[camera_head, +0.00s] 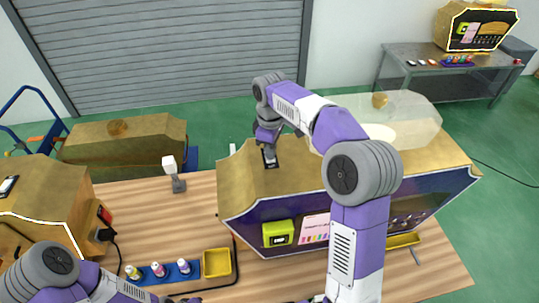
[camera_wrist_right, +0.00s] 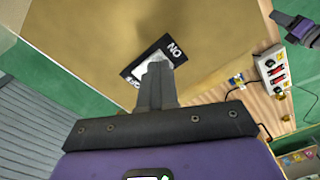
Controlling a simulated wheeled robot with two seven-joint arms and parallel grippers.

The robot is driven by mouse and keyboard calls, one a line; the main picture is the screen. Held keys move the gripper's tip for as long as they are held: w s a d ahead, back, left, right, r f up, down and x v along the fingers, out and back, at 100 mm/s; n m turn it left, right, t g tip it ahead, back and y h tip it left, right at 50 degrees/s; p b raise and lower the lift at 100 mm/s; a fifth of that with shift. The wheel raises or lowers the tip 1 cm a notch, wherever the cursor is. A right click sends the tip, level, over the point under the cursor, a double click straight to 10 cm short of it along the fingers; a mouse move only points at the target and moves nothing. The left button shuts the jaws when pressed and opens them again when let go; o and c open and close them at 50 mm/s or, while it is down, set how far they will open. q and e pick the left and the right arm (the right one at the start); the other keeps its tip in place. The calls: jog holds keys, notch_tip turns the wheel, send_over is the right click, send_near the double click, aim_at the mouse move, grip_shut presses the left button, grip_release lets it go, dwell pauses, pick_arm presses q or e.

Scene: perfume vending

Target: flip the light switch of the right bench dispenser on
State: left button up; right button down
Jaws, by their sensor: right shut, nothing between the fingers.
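The right bench dispenser (camera_head: 240,180) is a gold-topped box with a dark front, standing on the wooden bench. Its light switch (camera_head: 270,160) is a small black plate on the gold top. In the right wrist view the switch (camera_wrist_right: 136,75) shows a white rocker with "ON" lettering at its upper right end and partly covered lettering at the other. My right gripper (camera_head: 268,150) is shut and empty, pointing down at the switch. In the wrist view its fingertips (camera_wrist_right: 158,66) overlap the rocker; I cannot tell whether they touch. My left gripper is not clearly visible; its arm shows at lower left.
A clear cover with a gold knob (camera_head: 380,100) is on the dispenser's top behind my right arm. Another gold dispenser (camera_head: 45,190) stands at left. A blue bottle rack (camera_head: 180,272) and yellow tray (camera_head: 217,263) lie in front. A white power strip (camera_wrist_right: 272,72) shows in the wrist view.

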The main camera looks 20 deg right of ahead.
jog(key=shift+f+b, duration=0.3)
jog(key=shift+f, duration=0.25)
jog(key=shift+s, duration=0.1)
jog(key=shift+r+p, duration=0.75)
jog(key=shift+p, duration=0.1)
notch_tip(320, 180, up, 6)
jog(key=p, duration=0.5)
jog(key=shift+f, duration=0.15)
jog(key=shift+f, duration=0.1)
